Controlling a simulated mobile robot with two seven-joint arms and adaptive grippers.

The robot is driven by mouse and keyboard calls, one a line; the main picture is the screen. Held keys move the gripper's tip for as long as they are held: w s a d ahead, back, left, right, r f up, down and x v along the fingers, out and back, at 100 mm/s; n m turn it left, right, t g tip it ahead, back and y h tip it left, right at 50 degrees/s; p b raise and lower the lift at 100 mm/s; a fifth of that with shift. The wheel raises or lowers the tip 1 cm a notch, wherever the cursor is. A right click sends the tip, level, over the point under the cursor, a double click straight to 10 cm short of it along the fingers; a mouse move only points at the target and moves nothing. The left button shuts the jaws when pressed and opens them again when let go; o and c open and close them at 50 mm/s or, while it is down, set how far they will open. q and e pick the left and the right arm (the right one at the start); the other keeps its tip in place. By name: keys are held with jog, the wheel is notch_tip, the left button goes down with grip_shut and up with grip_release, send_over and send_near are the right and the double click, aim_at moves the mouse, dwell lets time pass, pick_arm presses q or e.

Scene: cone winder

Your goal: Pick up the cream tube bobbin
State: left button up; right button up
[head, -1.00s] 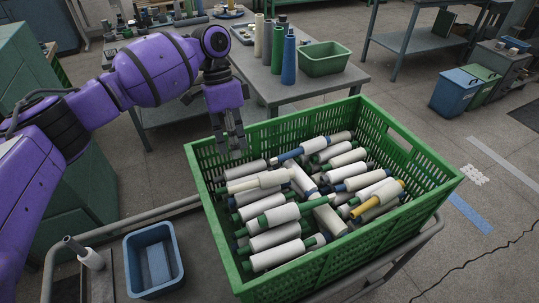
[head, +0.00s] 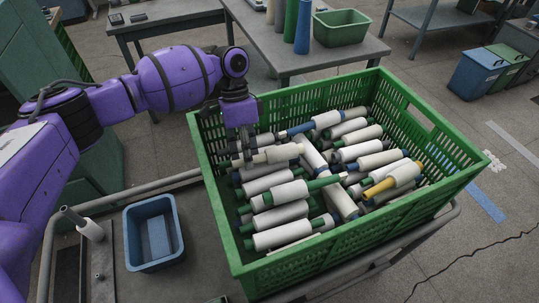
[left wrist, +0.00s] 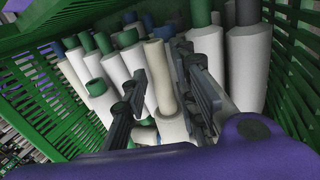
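The cream tube bobbin (head: 282,153) lies on top of the pile near the left side of the green crate (head: 217,210), its bare cream end to the left. In the left wrist view, its cream tube (left wrist: 158,62) and white yarn lie between my two spread fingers. My left gripper (head: 243,152) reaches down into the crate at the bobbin's cream end, partly covering it. It is open, with gaps between the fingers and the tube in the left wrist view (left wrist: 166,100). My right gripper is not in view.
Several white-wound bobbins with green, blue, grey and yellow tubes crowd around it. The slatted crate wall (left wrist: 40,100) rises close to my left gripper. A blue bin (head: 153,232) and a bobbin on a peg (head: 88,228) stand left of the crate. A table (head: 330,55) stands behind.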

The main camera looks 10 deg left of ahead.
pick_arm(q)
grip_shut()
